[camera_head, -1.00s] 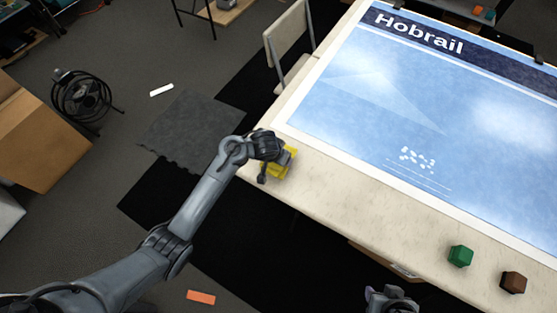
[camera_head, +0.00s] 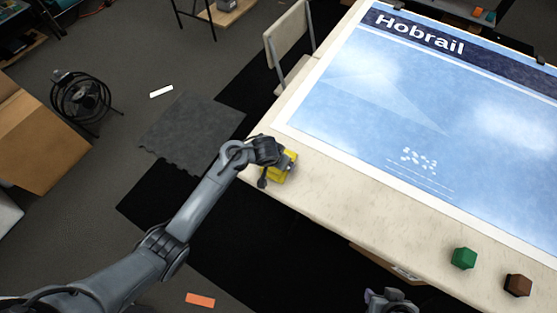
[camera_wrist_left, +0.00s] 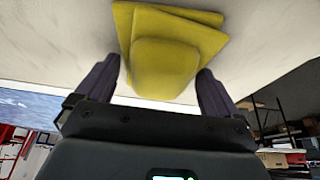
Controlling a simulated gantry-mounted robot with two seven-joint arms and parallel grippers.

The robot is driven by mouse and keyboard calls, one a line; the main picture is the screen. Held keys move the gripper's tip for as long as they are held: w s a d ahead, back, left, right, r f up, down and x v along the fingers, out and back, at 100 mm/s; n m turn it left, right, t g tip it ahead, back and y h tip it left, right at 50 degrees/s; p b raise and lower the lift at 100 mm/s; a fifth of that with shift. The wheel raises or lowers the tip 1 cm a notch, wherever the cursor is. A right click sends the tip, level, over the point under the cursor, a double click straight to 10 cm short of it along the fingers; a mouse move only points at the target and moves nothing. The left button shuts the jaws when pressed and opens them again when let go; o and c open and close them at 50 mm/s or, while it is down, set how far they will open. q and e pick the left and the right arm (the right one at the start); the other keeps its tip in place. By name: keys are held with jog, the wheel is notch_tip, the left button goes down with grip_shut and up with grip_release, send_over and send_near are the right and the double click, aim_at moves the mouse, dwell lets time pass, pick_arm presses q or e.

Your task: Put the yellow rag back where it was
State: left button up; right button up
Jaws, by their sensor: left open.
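The yellow rag (camera_head: 285,169) lies on the near left corner of the pale table (camera_head: 345,205), partly hidden by my left gripper (camera_head: 278,174). In the left wrist view the rag (camera_wrist_left: 168,62) looks like a folded, layered pad with a raised rounded part. My left gripper (camera_wrist_left: 157,88) is open there, with one finger on each side of the raised part. I cannot tell whether the fingers touch it. My right gripper (camera_head: 390,300) shows only in part at the bottom edge, and its fingers cannot be made out.
A large blue poster (camera_head: 420,100) covers most of the table. A green block (camera_head: 463,258) and a brown block (camera_head: 517,285) stand at the front right. A chair (camera_head: 288,42) is close to the table's left edge. The front strip between rag and blocks is clear.

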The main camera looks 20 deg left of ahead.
pick_arm(q)
jog(key=shift+r, duration=0.1)
jog(key=shift+r, duration=0.2)
jog(key=d+p+v, duration=0.1)
jog(key=p+v, duration=0.6)
jog(key=v, duration=0.5)
jog(key=s+a+r, duration=0.1)
jog(key=s+a, duration=0.1)
jog(key=s, duration=1)
jog(key=s+a+r, duration=0.1)
jog(key=s+a, duration=0.2)
jog(key=s, duration=1)
jog(key=shift+g, duration=0.4)
jog(key=shift+s+a, duration=0.1)
jog(key=shift+a, duration=0.05)
